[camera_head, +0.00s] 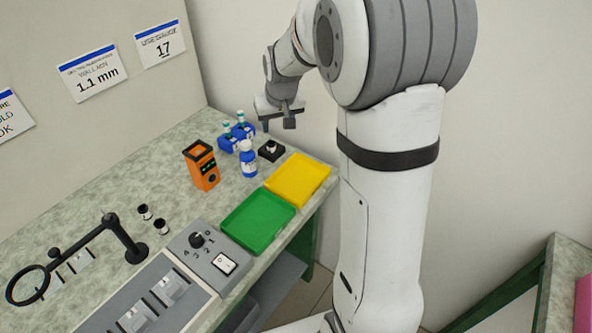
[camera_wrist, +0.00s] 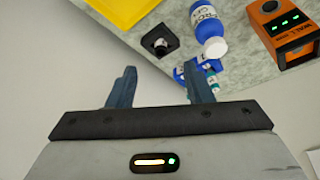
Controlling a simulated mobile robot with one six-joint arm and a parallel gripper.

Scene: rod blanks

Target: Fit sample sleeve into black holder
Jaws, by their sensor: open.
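The black holder (camera_head: 265,155) is a small square block on the bench behind the yellow tray. It also shows in the wrist view (camera_wrist: 150,40), with a small dark cylinder with a pale label (camera_wrist: 161,44), apparently a sample sleeve, in its middle. I cannot tell how deep it sits. Two similar dark sleeves with pale tops, one (camera_head: 145,211) and another (camera_head: 162,227), stand on the bench near the magnifier. My gripper (camera_head: 279,122) is above the far bench end, apart from the holder. In the wrist view my gripper (camera_wrist: 160,82) has its fingers spread, with nothing between them.
A blue-and-white bottle (camera_head: 249,160), a blue vial rack (camera_head: 229,143) and an orange gauge (camera_head: 203,168) stand close to the holder. A yellow tray (camera_head: 298,180) and green tray (camera_head: 258,222) lie along the front edge. A magnifier (camera_head: 123,240) and grey control box (camera_head: 208,256) are nearer.

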